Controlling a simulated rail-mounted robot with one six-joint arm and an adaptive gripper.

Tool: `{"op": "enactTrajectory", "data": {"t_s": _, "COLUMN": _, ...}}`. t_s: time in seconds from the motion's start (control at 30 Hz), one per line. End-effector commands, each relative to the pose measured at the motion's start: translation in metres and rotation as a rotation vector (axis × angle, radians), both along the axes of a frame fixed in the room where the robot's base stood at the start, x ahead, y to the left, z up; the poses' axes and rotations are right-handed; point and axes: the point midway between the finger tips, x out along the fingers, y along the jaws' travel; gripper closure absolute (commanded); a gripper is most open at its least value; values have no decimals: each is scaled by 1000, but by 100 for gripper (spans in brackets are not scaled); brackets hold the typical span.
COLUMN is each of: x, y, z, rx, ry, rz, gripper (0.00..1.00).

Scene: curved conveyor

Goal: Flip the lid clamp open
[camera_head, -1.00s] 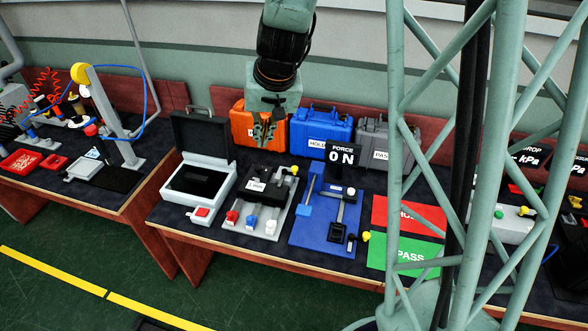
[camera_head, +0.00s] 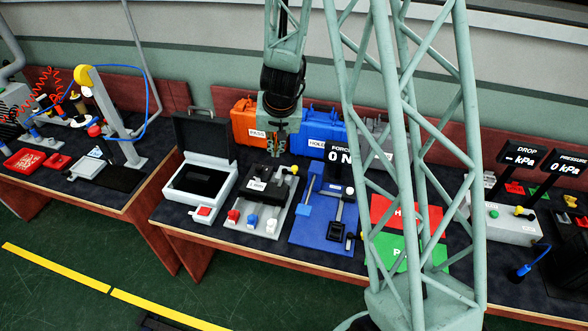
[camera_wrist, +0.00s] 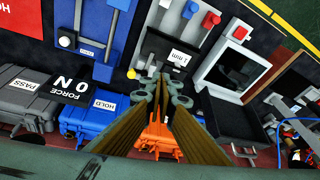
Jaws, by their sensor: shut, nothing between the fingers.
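The lid clamp (camera_head: 291,170) is a small lever with a pale yellow knob at the back right of a black lidded fixture (camera_head: 257,190) on a grey plate. In the wrist view, the clamp's pale knob (camera_wrist: 131,73) shows at the fixture's lower left, and the fixture (camera_wrist: 158,45) is partly hidden by my fingers. My gripper (camera_head: 276,155) points down above the back of the fixture, a little left of the knob. Its fingers, close in the wrist view (camera_wrist: 160,88), are together and empty. I cannot tell whether they touch the clamp.
Orange (camera_head: 244,122) and blue (camera_head: 318,128) cases stand close behind my gripper. An open white case (camera_head: 170,188) is to the left. A blue fixture board (camera_head: 302,232) and the FORCE display (camera_head: 341,157) are to the right.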

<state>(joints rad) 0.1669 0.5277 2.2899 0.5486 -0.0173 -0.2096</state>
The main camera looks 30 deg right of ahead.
Motion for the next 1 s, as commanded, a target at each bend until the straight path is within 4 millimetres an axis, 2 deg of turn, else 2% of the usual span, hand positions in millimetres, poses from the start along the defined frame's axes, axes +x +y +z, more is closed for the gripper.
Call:
{"op": "enactTrajectory", "data": {"t_s": 0.7, "x": 6, "y": -51, "z": -81, "rx": -65, "ry": 42, "rz": -104, "gripper": 100}}
{"op": "enactTrajectory", "data": {"t_s": 1.0, "x": 3, "y": -64, "z": -101, "rx": -84, "ry": 54, "rz": -126, "gripper": 100}}
